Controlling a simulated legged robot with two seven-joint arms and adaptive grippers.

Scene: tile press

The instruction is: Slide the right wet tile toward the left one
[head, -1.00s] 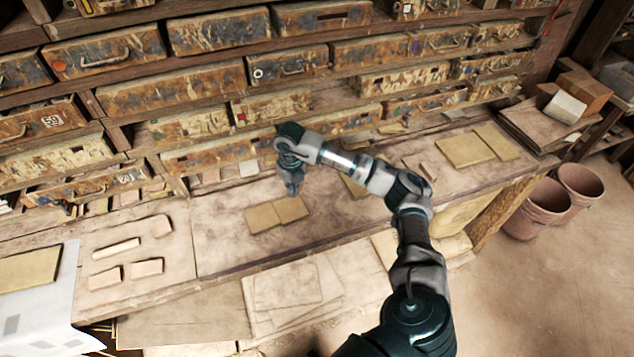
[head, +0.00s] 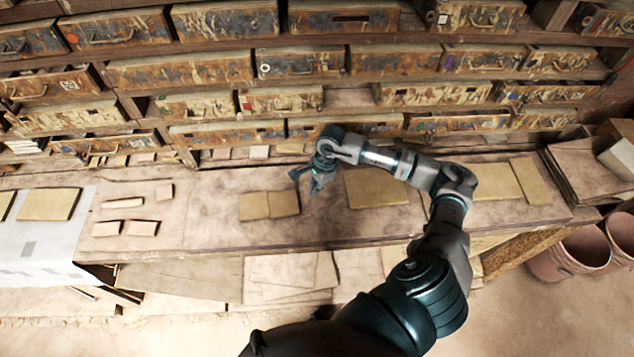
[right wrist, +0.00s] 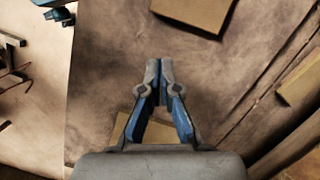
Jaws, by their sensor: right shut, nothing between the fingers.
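Two tan square tiles lie side by side on the brown bench board in the head view, the left one (head: 254,207) and the right one (head: 284,204). Their facing edges look to meet, and any gap is too small to tell. My right gripper (head: 314,188) points down just beyond the right tile's right edge, shut and empty. Whether it touches the tile I cannot tell. In the right wrist view its fingers (right wrist: 159,68) are together; a tan tile (right wrist: 195,10) lies ahead and another tan piece shows partly hidden behind the fingers. My left gripper is not in view.
A larger tan slab (head: 375,188) lies right of my gripper, partly behind my arm. More slabs (head: 497,181) lie farther right. Small clay pieces (head: 125,203) and a white sheet (head: 40,240) are at left. Drawers (head: 300,62) line the back.

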